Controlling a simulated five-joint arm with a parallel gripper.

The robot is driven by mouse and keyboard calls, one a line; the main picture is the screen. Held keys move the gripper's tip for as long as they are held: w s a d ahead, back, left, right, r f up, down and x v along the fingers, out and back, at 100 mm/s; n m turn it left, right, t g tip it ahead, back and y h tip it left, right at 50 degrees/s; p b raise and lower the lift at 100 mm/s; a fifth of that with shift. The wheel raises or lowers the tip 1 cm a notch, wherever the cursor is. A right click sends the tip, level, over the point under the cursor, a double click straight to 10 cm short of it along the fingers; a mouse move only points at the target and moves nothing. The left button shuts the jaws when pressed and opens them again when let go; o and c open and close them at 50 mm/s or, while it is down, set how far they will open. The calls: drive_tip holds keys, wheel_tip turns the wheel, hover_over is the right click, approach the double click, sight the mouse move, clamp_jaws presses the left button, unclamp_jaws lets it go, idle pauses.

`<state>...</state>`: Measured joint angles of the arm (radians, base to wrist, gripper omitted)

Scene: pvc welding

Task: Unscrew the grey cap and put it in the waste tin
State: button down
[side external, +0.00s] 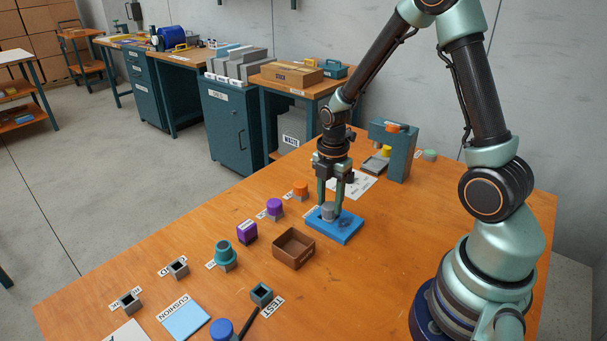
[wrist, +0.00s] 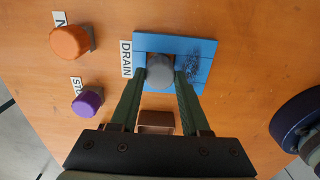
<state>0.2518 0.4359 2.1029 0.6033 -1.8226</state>
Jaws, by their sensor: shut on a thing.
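The grey cap (side external: 328,212) sits upright on the blue plate (side external: 343,236), and in the wrist view it (wrist: 159,73) shows as a round grey top by the DRAIN label. My gripper (side external: 329,206) points straight down over it. In the wrist view my gripper (wrist: 159,80) has one finger on each side of the cap, shut on it. The thread below the cap is hidden. A brown open-topped box (side external: 280,256) stands just in front of the plate. A label reading WASTE (side external: 291,141) shows on a grey container under the back bench.
An orange cap (side external: 301,188) and purple caps (side external: 274,206) stand to the left of the plate. A teal fitting (side external: 226,250) and a blue cushion (side external: 185,319) lie nearer. A teal machine (side external: 391,150) stands behind to the right. The table right of the plate is bare.

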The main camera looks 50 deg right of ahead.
drive_tip(key=shift+r, duration=0.4)
drive_tip(key=shift+r, duration=0.95)
idle(0.6)
drive_tip(key=a+r, duration=0.5)
drive_tip(key=a, duration=0.8)
drive_tip(key=shift+s+a+f, duration=0.1)
drive_tip(key=shift+a+f, duration=0.05)
drive_tip(key=shift+f, duration=1.15)
drive_tip(key=shift+s+a+f, duration=0.1)
drive_tip(key=shift+f, duration=1.15)
drive_tip(key=shift+c, duration=1.5)
unclamp_jaws()
